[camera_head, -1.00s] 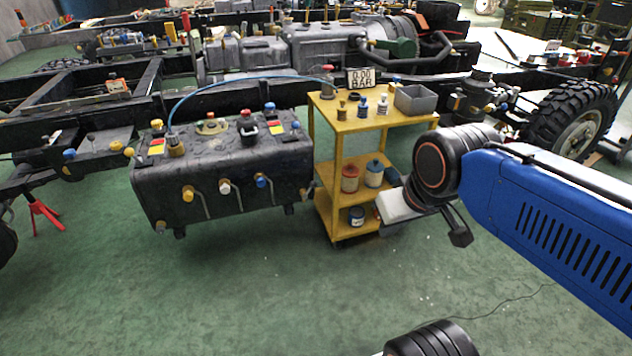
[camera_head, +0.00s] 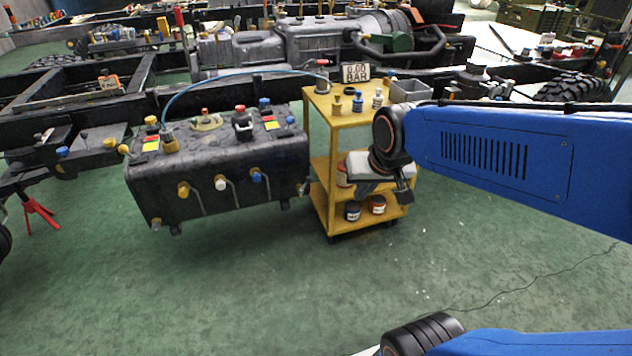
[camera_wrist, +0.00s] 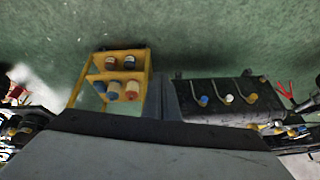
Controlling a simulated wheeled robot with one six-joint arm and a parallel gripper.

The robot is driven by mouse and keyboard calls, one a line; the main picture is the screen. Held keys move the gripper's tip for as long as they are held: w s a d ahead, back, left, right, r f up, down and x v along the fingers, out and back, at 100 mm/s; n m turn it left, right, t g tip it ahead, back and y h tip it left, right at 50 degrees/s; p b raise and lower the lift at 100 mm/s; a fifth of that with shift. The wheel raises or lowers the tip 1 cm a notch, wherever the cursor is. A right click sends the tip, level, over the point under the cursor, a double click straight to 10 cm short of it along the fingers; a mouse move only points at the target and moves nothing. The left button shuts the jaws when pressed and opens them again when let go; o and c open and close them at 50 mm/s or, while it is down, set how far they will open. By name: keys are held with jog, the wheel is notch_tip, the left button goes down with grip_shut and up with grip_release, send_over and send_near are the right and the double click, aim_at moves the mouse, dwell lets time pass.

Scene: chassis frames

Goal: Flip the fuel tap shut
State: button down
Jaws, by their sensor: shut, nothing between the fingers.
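The black fuel tank (camera_head: 225,165) hangs left of the yellow cart. Which one is the fuel tap, I cannot tell. In the wrist view, upside down, the blue tap (camera_wrist: 203,100), white tap (camera_wrist: 229,99) and yellow tap (camera_wrist: 253,97) show beyond the grey body at the bottom. My gripper (camera_head: 404,194) is shut and empty, in front of the cart, right of and apart from the taps.
A blue hose (camera_head: 225,78) arches over the tank. Green floor (camera_head: 240,275) in front is clear. A red stand (camera_head: 40,212) is at left.

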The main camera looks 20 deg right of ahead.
aim_at(307, 182)
jog(key=w+d+f+m, duration=0.1)
jog(key=w+f+m, duration=0.1)
jog(key=w+f, duration=0.4)
jog(key=w+d+f+m+t, duration=0.1)
jog(key=w+f, duration=0.5)
jog(key=w, duration=0.6)
jog(key=w+d+f+m+t, duration=0.1)
jog(key=w+f+m, duration=0.3)
jog(key=w, duration=0.5)
jog(key=shift+w+d+f+h, duration=0.15)
jog(key=shift+w+f+h, duration=0.15)
jog(key=shift+f, duration=0.9)
jog(key=shift+f, duration=0.1)
jog(key=w+a+f, duration=0.2)
jog(key=w+f, duration=0.5)
jog(key=w, duration=0.2)
